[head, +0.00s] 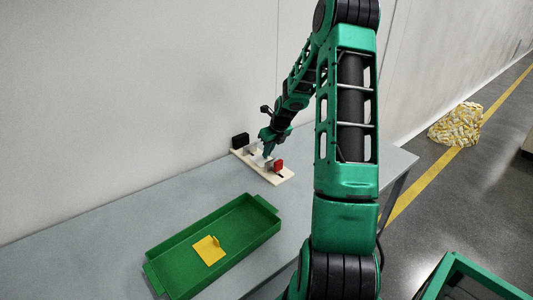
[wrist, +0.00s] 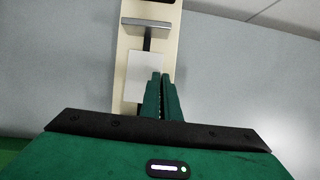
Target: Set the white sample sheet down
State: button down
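The white sample sheet (wrist: 141,76) shows in the wrist view as a pale rectangle over the cream board (wrist: 120,60). My gripper (wrist: 160,76) has its two green fingers close together at the sheet's right edge, with only a thin gap between them, and appears shut on it. The fingers hide the part they grip. I cannot tell whether the sheet touches the board or hangs just above it. In the head view my gripper (head: 267,152) is low over the middle of the board (head: 283,178), and the sheet is hard to make out there.
The board carries a black block (head: 240,140), a grey upright plate (wrist: 146,25) and a red block (head: 278,165). A green tray (head: 160,258) holding a yellow sheet (head: 208,251) stands nearer on the grey table (head: 60,250). The wall is close behind the board.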

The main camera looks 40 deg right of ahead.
jog(key=c, duration=2.5)
grip_release()
jog(key=o, duration=0.5)
jog(key=v, duration=1.1)
jog(key=s+a+r+n+g, duration=0.2)
jog(key=s+a+r+n, duration=0.3)
jog(key=s+a+n, duration=0.25)
jog(key=s+a+r+n, duration=0.1)
jog(key=s+a+n, duration=0.3)
jog(key=s+n, duration=0.3)
jog(key=s+a+n+g, duration=0.1)
jog(key=s+a+n, duration=0.4)
jog(key=s+n, duration=0.3)
jog(key=s+a+r+n+g, duration=0.1)
jog(key=s+a+n, duration=0.3)
jog(key=s+n, duration=0.3)
jog(key=shift+s+a+r+n, duration=0.1)
jog(key=shift+s+r+n, duration=0.1)
jog(key=shift+s, duration=1.05)
jog(key=shift+s+a+r+n, duration=0.1)
jog(key=shift+s+r+n, duration=0.05)
jog(key=shift+s, duration=1.1)
